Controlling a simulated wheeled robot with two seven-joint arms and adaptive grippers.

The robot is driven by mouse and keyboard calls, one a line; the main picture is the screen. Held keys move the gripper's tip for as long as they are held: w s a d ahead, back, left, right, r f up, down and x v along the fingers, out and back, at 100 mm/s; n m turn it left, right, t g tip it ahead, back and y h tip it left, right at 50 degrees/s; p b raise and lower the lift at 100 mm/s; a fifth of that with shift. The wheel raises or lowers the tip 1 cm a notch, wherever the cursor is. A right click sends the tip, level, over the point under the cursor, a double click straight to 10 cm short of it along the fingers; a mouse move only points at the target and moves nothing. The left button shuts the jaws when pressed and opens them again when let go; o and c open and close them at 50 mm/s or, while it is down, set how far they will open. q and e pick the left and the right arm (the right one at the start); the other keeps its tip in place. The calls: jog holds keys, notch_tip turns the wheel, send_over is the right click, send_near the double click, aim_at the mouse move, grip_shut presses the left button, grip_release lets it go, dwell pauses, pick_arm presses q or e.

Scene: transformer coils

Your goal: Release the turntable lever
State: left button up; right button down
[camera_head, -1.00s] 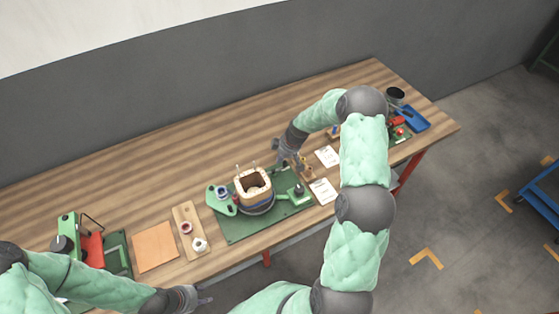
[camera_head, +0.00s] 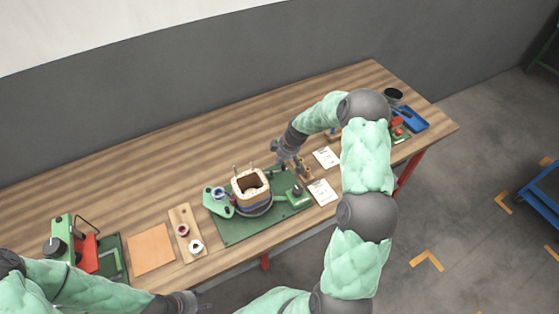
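The turntable stands on a green plate (camera_head: 235,234) in the middle of the bench, with a beige and blue coil (camera_head: 252,192) upright on it. A green lever-like part with a knob (camera_head: 296,191) sits at the plate's right side; I cannot tell its exact position. My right gripper (camera_head: 285,160) is above the bench just beyond and to the right of the coil, apart from it. Its fingers are too small to read. My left gripper (camera_head: 201,303) is at the bottom edge, in front of the bench, partly cut off.
A wooden block with small spools (camera_head: 187,233) and an orange sheet (camera_head: 151,249) lie left of the plate. A green and red device (camera_head: 85,250) is at far left. White cards (camera_head: 322,192), a blue tray (camera_head: 412,120) and a dark cup (camera_head: 393,97) are right. The rear bench is clear.

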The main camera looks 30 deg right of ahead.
jog(key=v, duration=1.2)
dwell(0.5)
